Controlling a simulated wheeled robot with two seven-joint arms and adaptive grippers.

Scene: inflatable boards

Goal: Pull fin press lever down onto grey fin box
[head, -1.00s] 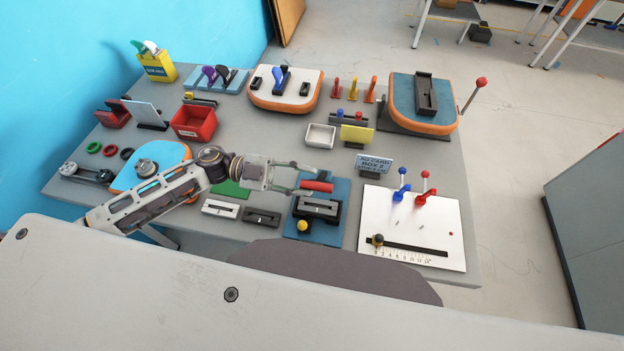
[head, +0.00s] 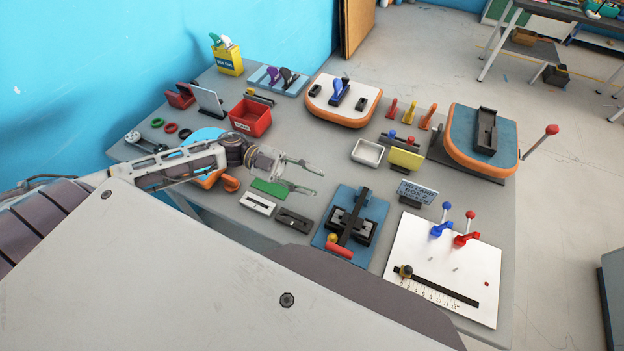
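The fin press is a blue base plate (head: 374,208) in the front middle of the table. Its black lever (head: 354,213) lies forward across the dark grey fin box (head: 365,232), and its red handle (head: 339,252) is at the plate's front edge. A yellow knob (head: 332,238) is beside the handle. Whether the lever touches the box is too small to tell. My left gripper (head: 315,181) is open and empty, behind and left of the press, apart from lever and handle. My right gripper is out of view.
A white slotted block (head: 257,203) and a dark one (head: 294,221) lie left of the press. A white board (head: 420,250) with blue and red levers is to its right. A sign (head: 418,192) stands behind that board. A red bin (head: 250,117) is farther back.

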